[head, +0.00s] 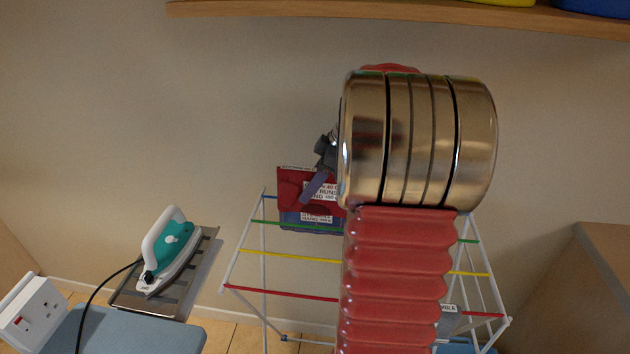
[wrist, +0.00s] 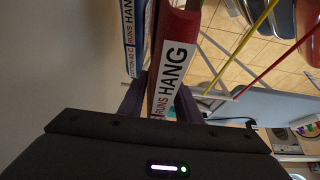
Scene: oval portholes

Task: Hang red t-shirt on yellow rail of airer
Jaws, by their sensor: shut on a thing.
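The red t-shirt (head: 291,180) is a folded red cloth with a white printed label, held above the airer's back part in the head view. In the wrist view the red t-shirt (wrist: 180,22) sits between the purple fingers of my gripper (wrist: 160,100). My gripper (head: 318,184) is shut on it; my arm hides much of this area in the head view. The yellow rail (head: 288,255) crosses the middle of the airer, nearer the camera than the green rail and beyond the red one. The yellow rail (wrist: 258,28) also shows at upper right in the wrist view, apart from the t-shirt.
A blue labelled cloth (head: 305,220) is just below the red one, at the airer's back. A grey labelled cloth (head: 449,322) is low at right. The green rail (head: 285,227) and red rail (head: 290,294) flank the yellow. An iron (head: 170,250) stands left; a shelf (head: 400,14) runs above.

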